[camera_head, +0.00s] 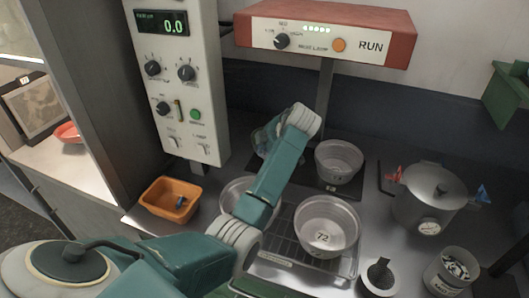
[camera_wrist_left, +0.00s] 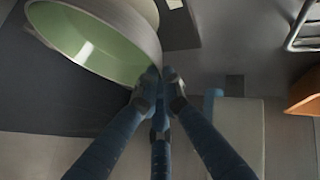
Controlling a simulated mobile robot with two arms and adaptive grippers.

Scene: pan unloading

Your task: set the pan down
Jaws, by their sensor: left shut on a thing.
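A round metal pan (camera_head: 339,160) is at the dark plate (camera_head: 296,176) under the red RUN unit. In the left wrist view the pan (camera_wrist_left: 95,38) shows a pale green inside, and its rim meets my left gripper (camera_wrist_left: 160,82). My left gripper is shut on this rim. In the head view the gripper is mostly hidden behind my left arm, at the pan's left. I cannot tell whether the pan touches the plate. My right gripper is not in view.
Pan 72 (camera_head: 325,228) and another pan (camera_head: 234,192), partly behind my arm, stand on a wire rack (camera_head: 283,254). An orange bin (camera_head: 169,199) is at left.

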